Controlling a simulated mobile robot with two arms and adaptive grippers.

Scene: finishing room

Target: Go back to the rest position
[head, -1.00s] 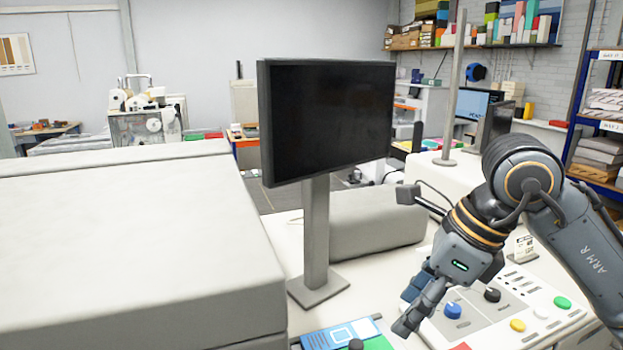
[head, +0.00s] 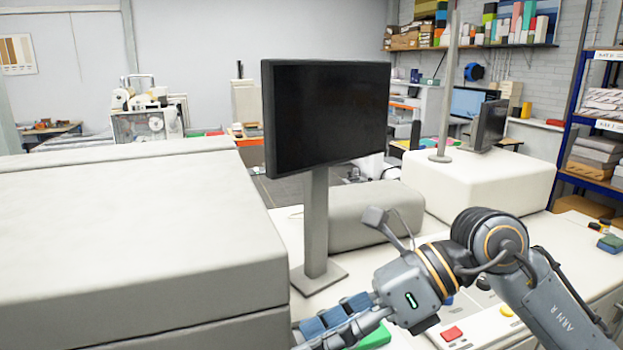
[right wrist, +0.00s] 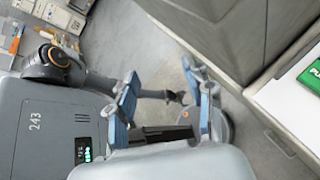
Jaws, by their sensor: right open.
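My right gripper (head: 338,322) is low in the head view, in front of the monitor stand's foot, with its fingers pointing to the lower left. Its fingertips are partly cut off by the bottom edge. In the right wrist view its two blue-padded fingers (right wrist: 166,100) are spread apart with nothing between them. Behind them are grey floor and part of my own body. My left gripper does not show in the head view.
A dark monitor (head: 328,115) stands on the white counter (head: 480,240). A control panel with coloured buttons, including a red button (head: 452,333), lies partly behind my right arm. A large pale machine housing (head: 130,230) fills the left. Grey floor (right wrist: 150,40) shows beside the cabinet.

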